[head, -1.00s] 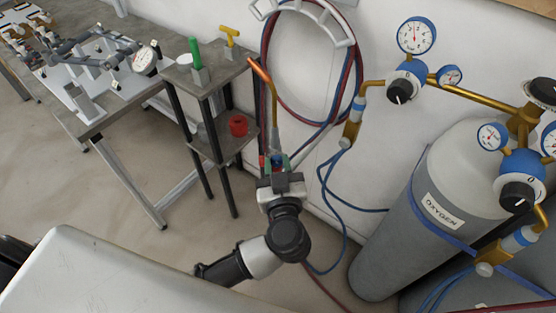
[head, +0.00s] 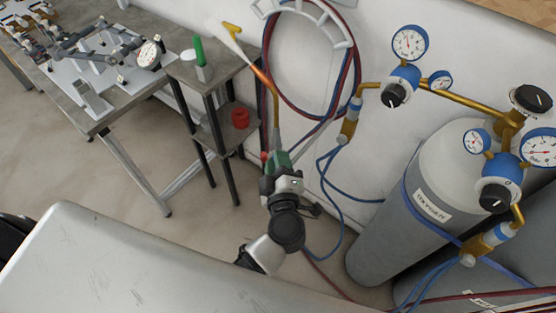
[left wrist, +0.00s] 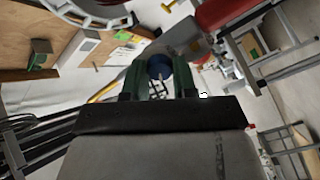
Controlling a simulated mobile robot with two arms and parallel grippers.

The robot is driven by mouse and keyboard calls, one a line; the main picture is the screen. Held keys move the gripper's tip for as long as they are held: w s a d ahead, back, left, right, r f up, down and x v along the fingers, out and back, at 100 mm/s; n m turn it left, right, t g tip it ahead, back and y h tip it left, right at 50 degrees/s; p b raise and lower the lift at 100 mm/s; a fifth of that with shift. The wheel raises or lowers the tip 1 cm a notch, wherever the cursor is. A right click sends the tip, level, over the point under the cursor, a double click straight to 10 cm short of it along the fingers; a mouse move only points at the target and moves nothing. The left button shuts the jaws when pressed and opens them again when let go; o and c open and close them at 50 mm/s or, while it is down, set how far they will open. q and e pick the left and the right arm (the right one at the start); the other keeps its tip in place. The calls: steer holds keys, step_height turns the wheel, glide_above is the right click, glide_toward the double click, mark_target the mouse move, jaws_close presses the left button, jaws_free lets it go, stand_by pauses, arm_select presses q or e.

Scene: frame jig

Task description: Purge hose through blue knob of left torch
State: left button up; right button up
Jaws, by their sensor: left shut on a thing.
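The torch has a copper neck (head: 272,95) that stands nearly upright and bends up-left at its tip. A pale, whitish plume (head: 232,40) streams from the tip up and to the left. A small red knob (head: 264,155) shows on the torch's left side. My left gripper (head: 281,160) has green fingers and is at the base of the torch. In the left wrist view its fingers (left wrist: 159,80) are shut on the blue knob (left wrist: 158,65). In the head view the fingers hide that knob. My right gripper is not in view.
A small shelf stand (head: 215,70) holds a green item (head: 199,50) on top and a red item (head: 240,117) below. Red and blue hoses hang on a wall rack (head: 300,12). A gas cylinder (head: 440,190) and regulators (head: 404,78) stand at right. A workbench (head: 90,115) is at left.

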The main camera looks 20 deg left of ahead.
arm_select(q)
steer(key=shift+n, duration=1.1)
steer(key=o, duration=0.9)
steer(key=shift+b+v, duration=1.05)
steer(key=shift+v, duration=4.4)
steer(key=shift+a, duration=0.1)
